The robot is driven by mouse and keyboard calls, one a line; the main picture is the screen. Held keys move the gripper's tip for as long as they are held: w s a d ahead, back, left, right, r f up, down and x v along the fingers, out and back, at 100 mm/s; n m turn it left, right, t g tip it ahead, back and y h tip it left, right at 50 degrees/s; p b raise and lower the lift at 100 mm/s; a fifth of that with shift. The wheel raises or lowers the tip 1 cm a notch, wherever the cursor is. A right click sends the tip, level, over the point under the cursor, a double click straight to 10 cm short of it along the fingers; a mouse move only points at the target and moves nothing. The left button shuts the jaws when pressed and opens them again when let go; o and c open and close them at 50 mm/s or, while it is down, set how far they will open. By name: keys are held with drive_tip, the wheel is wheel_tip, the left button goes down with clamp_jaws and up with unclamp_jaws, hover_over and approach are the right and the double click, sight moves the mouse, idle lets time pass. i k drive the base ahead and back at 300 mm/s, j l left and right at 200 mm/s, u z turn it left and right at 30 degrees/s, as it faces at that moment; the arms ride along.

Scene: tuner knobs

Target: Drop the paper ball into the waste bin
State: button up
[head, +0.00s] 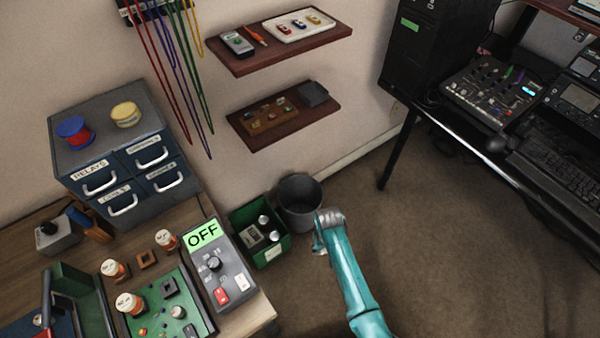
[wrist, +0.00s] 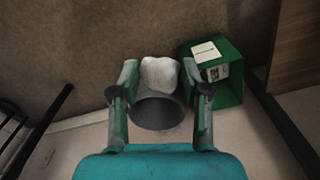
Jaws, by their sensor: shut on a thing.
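The crumpled white paper ball (wrist: 160,75) sits between the fingertips of my gripper (wrist: 160,78), which is shut on it. The grey round waste bin (wrist: 158,112) shows behind and below the ball in the wrist view, partly covered by it. In the head view the bin (head: 300,202) stands on the floor against the wall, its dark opening facing up. My gripper (head: 328,220) is at the bin's front right side in that view.
A green box (head: 262,236) with cans and other items stands left of the bin, close to it. Further left is the workbench with a control box (head: 218,268). A shelf (head: 285,122) hangs above. Floor to the right is clear up to the desk (head: 458,130).

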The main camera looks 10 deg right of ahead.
sight(300, 206)
drive_tip(key=i+l+u, duration=0.25)
drive_tip(key=l, duration=0.4)
drive_tip(key=i+l+u, duration=0.15)
drive_tip(key=i+l, duration=0.15)
drive_tip(key=i+l+u, duration=0.1)
drive_tip(key=l, duration=0.3)
